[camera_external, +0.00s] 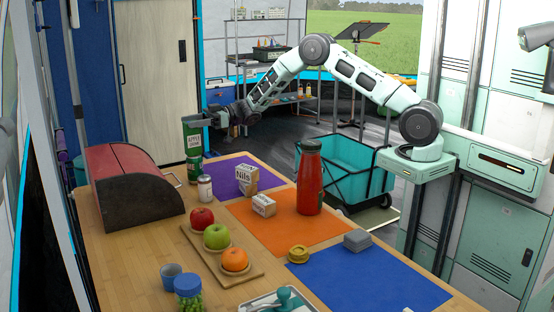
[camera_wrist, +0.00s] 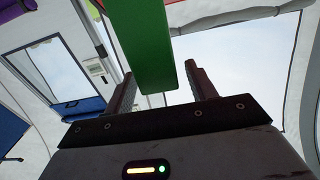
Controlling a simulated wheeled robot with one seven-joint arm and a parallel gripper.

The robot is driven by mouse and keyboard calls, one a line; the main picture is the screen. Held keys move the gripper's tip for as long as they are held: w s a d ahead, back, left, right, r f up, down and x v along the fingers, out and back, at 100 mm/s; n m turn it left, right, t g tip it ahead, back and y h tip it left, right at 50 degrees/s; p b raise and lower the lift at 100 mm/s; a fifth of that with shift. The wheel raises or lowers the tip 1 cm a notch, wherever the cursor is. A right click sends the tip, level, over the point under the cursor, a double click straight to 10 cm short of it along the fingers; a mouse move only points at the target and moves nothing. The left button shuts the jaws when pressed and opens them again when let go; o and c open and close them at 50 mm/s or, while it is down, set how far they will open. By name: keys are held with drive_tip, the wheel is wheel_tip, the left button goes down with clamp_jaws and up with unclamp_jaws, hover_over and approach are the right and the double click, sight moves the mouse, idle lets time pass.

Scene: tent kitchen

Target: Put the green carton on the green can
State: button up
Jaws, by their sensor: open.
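The green carton (camera_external: 193,138), with a pale label, stands upright at the far left edge of the table. Below it is a darker green piece that looks like the green can (camera_external: 194,172); the carton appears to rest on it, though the contact is too small to tell surely. My gripper (camera_external: 207,120) is at the carton's upper part, coming from the right. In the wrist view the green carton (camera_wrist: 142,40) stands between the two open fingers (camera_wrist: 160,75), with a visible gap on the right side. The can does not show there.
The wooden table (camera_external: 130,238) holds a red-topped bread box (camera_external: 125,190) left of the can, and a white-lidded jar (camera_external: 205,188) close in front. The blue mat (camera_external: 370,280) has free room.

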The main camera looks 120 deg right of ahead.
drive_tip(key=s, duration=0.9)
drive_tip(key=shift+s+b, duration=0.25)
drive_tip(key=shift+b, duration=0.05)
